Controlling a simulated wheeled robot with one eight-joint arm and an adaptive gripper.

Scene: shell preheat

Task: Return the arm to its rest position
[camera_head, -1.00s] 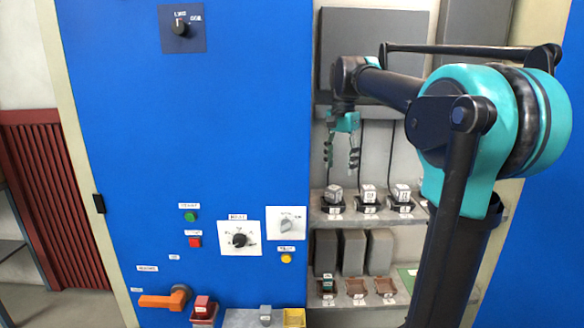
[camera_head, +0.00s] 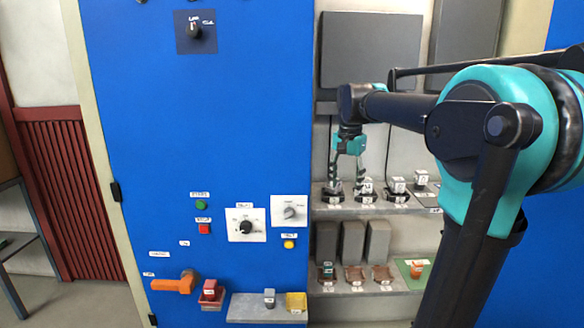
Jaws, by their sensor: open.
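My arm reaches in from the right of the head view. My gripper (camera_head: 346,180) hangs pointing down in front of the upper shelf, at its left end. Its fingers are apart and nothing shows between them. Behind the fingertips stand small pale blocks on dark bases, and one fingertip overlaps the middle block (camera_head: 366,186) in the picture. I cannot tell whether the fingers touch any of these blocks.
The upper shelf (camera_head: 420,206) and lower shelf (camera_head: 335,288) hold small items. The blue cabinet (camera_head: 215,120) left of them carries knobs, buttons and an orange handle (camera_head: 175,284). A small ledge (camera_head: 243,307) bears a grey block and yellow tray (camera_head: 296,301).

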